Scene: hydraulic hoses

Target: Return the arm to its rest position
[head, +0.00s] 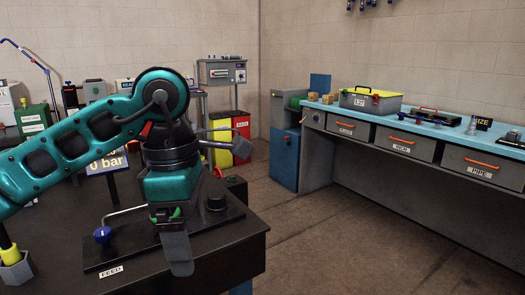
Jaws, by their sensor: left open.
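My left arm, teal with dark joints, comes in from the left and bends down at its elbow over the dark table (235,262). My left gripper (177,250) points downward over a black plate labelled FEED (135,262). It is open, and I see nothing held in it. Whether the gripper touches the plate is unclear. My right gripper is out of view.
A display reading 0 bar (107,165) is partly hidden behind my arm. A grey holder (15,270) with a yellow-collared part stands at the table's left. A workbench (425,128) with drawers and a yellow-lidded toolbox (371,98) runs along the right. The floor between is clear.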

